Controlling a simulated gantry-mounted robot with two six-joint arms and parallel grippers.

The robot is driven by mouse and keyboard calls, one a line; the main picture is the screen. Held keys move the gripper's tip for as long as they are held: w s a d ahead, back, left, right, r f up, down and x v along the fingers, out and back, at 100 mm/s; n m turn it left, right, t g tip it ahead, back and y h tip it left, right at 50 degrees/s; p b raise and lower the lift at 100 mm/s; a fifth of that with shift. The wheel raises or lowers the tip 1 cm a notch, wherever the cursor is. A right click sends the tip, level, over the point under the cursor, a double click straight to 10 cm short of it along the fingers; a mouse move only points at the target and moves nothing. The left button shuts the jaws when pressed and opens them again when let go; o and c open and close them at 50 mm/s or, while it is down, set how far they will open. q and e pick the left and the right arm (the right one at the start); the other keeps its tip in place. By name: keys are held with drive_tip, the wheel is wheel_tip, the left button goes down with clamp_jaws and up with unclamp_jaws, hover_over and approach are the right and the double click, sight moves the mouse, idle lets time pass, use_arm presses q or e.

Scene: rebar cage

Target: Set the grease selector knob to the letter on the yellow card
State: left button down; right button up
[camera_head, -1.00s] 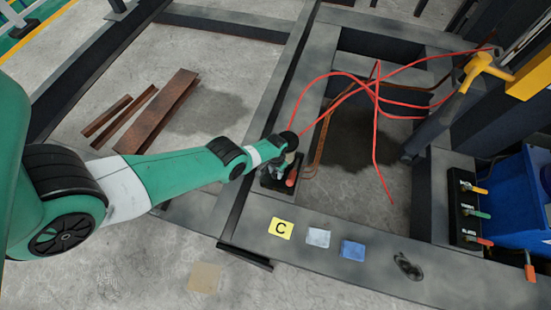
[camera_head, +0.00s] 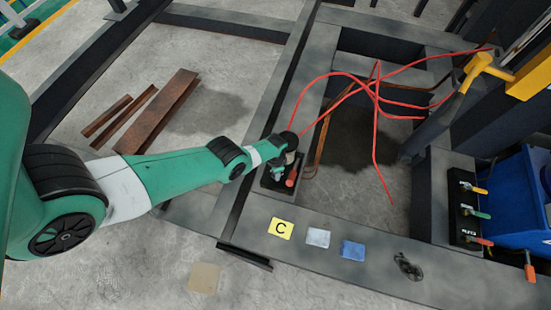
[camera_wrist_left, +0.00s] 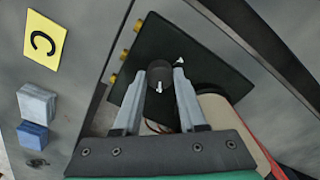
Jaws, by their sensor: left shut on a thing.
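The yellow card (camera_head: 280,229) shows a black C and lies flat on the near beam; it also shows in the left wrist view (camera_wrist_left: 44,46). The selector's black plate (camera_wrist_left: 150,45) has brass fittings along one edge. Its dark round knob (camera_wrist_left: 158,74) has a white pointer mark that points toward the bottom of the left wrist view. My left gripper (camera_wrist_left: 166,76) is shut on the knob, one finger on each side. In the head view the wrist of my left gripper (camera_head: 286,160) hides most of the selector. No letters on the plate are legible. My right gripper is out of view.
A white cloth (camera_head: 317,237) and a blue cloth (camera_head: 352,249) lie beside the card. Red hoses (camera_head: 375,100) loop over the frame opening. Rusty steel bars (camera_head: 158,112) lie on the floor.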

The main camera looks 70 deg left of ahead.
use_arm(q)
drive_tip(key=shift+f, duration=0.1)
drive_tip(key=shift+c, duration=2.3)
unclamp_jaws()
wheel_tip(320, 180, up, 12)
drive_tip(key=p, duration=1.1)
drive_tip(key=shift+f+p, duration=0.15)
drive_tip(key=shift+p, duration=0.15)
